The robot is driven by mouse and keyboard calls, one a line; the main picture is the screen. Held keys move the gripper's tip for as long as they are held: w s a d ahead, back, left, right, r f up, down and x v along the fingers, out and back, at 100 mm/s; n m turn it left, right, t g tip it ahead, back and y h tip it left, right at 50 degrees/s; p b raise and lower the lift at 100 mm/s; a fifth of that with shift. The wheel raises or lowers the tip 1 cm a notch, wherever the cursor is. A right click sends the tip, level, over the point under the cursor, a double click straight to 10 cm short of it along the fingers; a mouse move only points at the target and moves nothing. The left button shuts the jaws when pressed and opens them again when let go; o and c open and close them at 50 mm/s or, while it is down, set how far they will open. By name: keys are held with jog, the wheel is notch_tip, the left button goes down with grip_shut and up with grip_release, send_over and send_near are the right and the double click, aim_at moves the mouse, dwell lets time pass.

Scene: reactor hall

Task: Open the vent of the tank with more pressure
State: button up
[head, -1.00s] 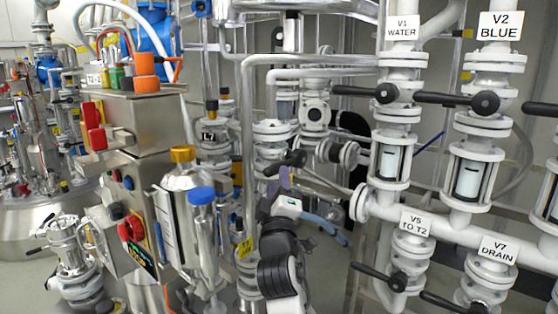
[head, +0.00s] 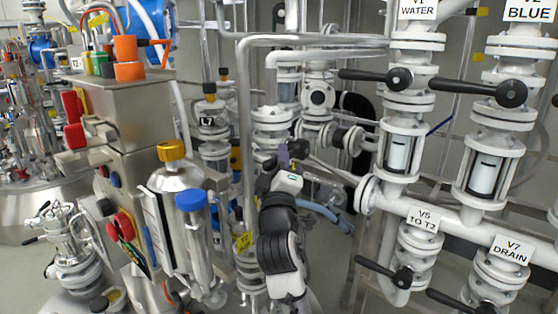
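My gripper (head: 285,163) is at the end of my black and white arm in the lower middle, seen from behind. It is in front of grey pipes and valves, and I cannot tell whether its fingers are open or shut. A rounded steel vessel (head: 45,207) stands at the far left, partly hidden by a steel control box. A small label (head: 75,63) near the box top seems to begin with T2. I cannot pick out a tank vent or a readable pressure gauge.
The steel control box (head: 125,110) with coloured knobs stands at left. A steel cylinder with a yellow cap (head: 172,151) and a blue-capped one (head: 191,201) are nearby. At right are the V1 (head: 390,78), V2 (head: 508,94), V5 (head: 400,276) and V7 (head: 485,306) valve handles.

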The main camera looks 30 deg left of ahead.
grip_shut()
jog(key=shift+f, duration=0.1)
